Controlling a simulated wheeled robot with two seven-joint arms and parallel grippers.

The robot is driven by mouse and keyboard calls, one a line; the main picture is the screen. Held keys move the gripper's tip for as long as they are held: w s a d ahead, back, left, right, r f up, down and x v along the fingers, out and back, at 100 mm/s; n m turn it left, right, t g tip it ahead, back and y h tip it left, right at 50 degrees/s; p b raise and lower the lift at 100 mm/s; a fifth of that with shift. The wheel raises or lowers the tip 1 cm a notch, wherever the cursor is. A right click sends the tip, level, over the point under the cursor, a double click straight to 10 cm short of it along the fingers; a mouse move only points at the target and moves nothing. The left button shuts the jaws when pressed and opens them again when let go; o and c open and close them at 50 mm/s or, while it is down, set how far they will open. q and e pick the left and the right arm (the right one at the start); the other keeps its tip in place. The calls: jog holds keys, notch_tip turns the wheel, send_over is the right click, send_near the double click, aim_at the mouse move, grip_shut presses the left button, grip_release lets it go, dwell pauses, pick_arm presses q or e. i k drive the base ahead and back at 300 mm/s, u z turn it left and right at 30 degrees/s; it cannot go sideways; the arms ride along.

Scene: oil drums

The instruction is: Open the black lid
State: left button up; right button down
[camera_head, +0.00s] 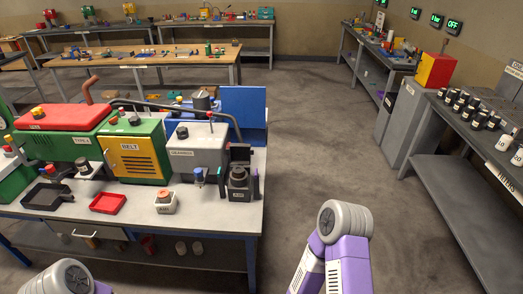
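I cannot tell for sure which part is the black lid. A small dark box (239,184) with a round top stands at the right end of the near workbench (225,222). A black upright panel (240,152) rises behind its top. Only links of my two arms show at the bottom edge, low and apart from the bench. Neither of my grippers is in view.
A black tray (46,196), a red tray (107,203) and a small box with an orange button (165,201) lie on the near bench. Black and white containers (478,115) stand on the right bench. The grey floor (325,135) between the benches is clear.

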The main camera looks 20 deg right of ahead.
aim_at(240, 154)
jog(key=z, duration=0.85)
jog(key=i, duration=0.8)
jog(key=z, duration=1)
jog(key=i, duration=1.5)
jog(key=u, duration=1.35)
jog(key=i, duration=0.6)
jog(key=u, duration=0.6)
